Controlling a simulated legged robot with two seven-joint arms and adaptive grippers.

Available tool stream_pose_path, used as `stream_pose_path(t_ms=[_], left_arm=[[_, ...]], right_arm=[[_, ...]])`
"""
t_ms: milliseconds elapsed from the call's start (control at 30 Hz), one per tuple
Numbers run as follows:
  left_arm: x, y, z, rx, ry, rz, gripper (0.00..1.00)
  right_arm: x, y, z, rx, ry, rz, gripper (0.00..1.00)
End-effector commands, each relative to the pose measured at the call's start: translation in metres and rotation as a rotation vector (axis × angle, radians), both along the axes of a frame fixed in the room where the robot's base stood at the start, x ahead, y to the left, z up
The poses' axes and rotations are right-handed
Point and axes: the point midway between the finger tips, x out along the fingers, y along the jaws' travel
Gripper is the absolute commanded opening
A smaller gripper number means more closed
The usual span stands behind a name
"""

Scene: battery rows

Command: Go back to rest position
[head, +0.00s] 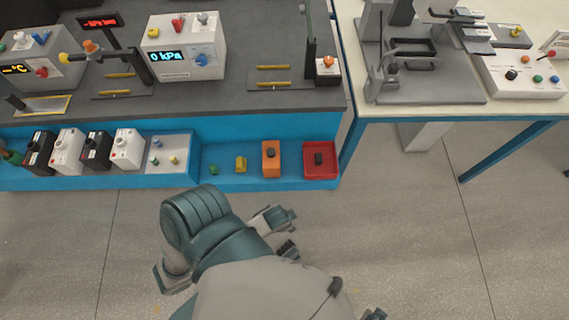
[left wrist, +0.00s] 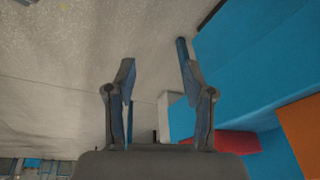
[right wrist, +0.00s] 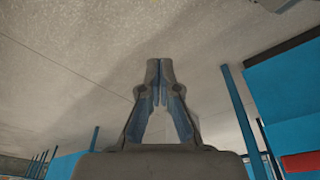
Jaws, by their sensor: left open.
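My left gripper (head: 288,232) is in the head view, in front of the blue shelf and above the floor. Its arm covers the lower middle of the picture. In the left wrist view the left gripper's fingers (left wrist: 158,72) stand wide apart with nothing between them. In the right wrist view my right gripper (right wrist: 160,78) has its fingertips together, with an empty gap behind them and no object held. A small dark part at the bottom edge of the head view may belong to the right arm; I cannot tell.
A dark-topped bench (head: 215,100) with gauge boxes stands ahead. Its blue lower shelf (head: 215,147) holds black and white blocks, an orange box (head: 271,159) and a red tray (head: 333,174). A pale table (head: 520,107) stands at the right. The grey floor (head: 430,240) is clear.

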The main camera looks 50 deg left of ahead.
Motion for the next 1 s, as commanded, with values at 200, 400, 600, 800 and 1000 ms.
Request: stream_pose_path(t_ms=[200, 400, 600, 800, 1000], left_arm=[[-0.029, -0.004, -0.005, -0.047, 0.096, 0.071, 0.53], [-0.028, -0.004, -0.005, -0.046, 0.092, 0.066, 0.53], [-0.027, -0.004, -0.005, -0.046, 0.091, 0.065, 0.53], [-0.029, -0.004, -0.024, -0.042, 0.101, 0.062, 0.53], [-0.044, -0.002, -0.086, -0.038, 0.12, 0.055, 0.53]], right_arm=[[0.0, 0.002, 0.0, 0.003, 0.001, 0.002, 0.0], [0.0, 0.002, 0.0, 0.003, 0.001, 0.002, 0.0], [0.0, 0.001, 0.0, 0.002, 0.0, 0.0, 0.0], [-0.004, 0.002, -0.02, 0.002, 0.014, 0.002, 0.0], [-0.018, 0.0, -0.081, 0.0, 0.032, 0.009, 0.0]])
